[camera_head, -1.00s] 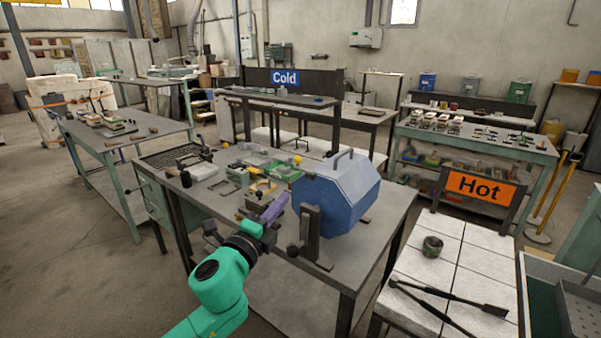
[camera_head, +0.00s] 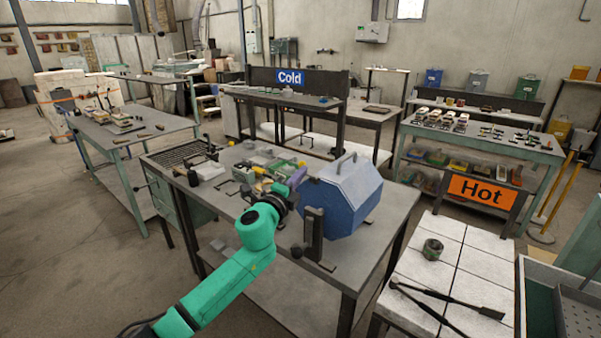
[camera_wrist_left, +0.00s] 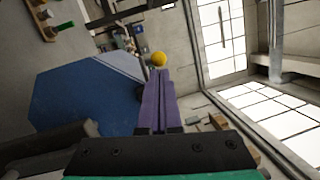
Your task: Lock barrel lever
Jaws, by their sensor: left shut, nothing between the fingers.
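The blue eight-sided barrel (camera_head: 345,200) stands on the grey workbench, with a handle on top. It also fills the left of the left wrist view (camera_wrist_left: 85,95). A yellow ball knob (camera_wrist_left: 158,58) shows just beyond my left fingertips in that view; it looks like the lever's knob, but its shaft is not clear. The knob also shows small in the head view (camera_head: 301,163), by the barrel's left side. My left gripper (camera_head: 300,174) has purple fingers, pressed together and empty, beside the barrel's left end. I cannot tell whether they touch the knob. My right gripper is out of view.
A dark upright bracket (camera_head: 314,235) stands at the barrel's near end, close to my left arm. Small parts and a grate (camera_head: 180,156) lie on the bench's left. A tiled table (camera_head: 455,265) with tongs and a small pot is at right, below the Hot sign (camera_head: 482,191).

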